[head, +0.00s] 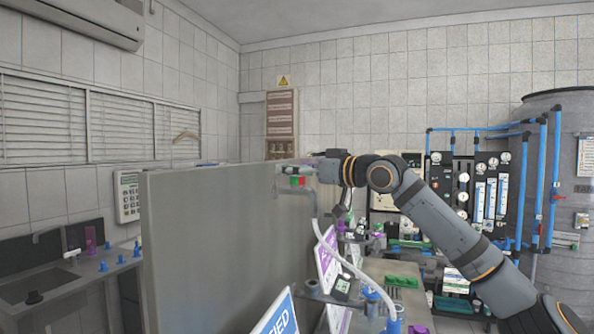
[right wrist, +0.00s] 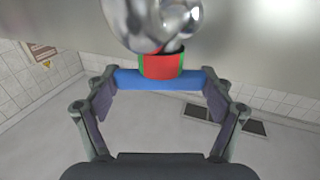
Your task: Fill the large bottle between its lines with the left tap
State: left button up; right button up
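A tap with a red and green collar (head: 297,181) is at the upper right end of the large grey panel. A pale hose (head: 326,240) hangs from its pipe and curves down to the right. In the right wrist view the red and green collar (right wrist: 161,65) sits under shiny metal, with a blue bar (right wrist: 160,79) across it. My right gripper (head: 284,169) is at the tap. Its fingers (right wrist: 160,84) are wide apart at the two ends of the blue bar; I cannot tell whether they touch it. I cannot make out the large bottle. My left gripper is out of view.
The grey panel (head: 220,235) fills the middle left. Signs, including a blue one (head: 279,315), stand along its right side. A cluttered bench with a green tray (head: 402,282) lies behind my right arm. A sink counter (head: 45,285) is at the left, a large tank (head: 560,185) at the right.

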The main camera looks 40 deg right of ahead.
jog(key=o, duration=0.4)
jog(key=shift+c, duration=0.2)
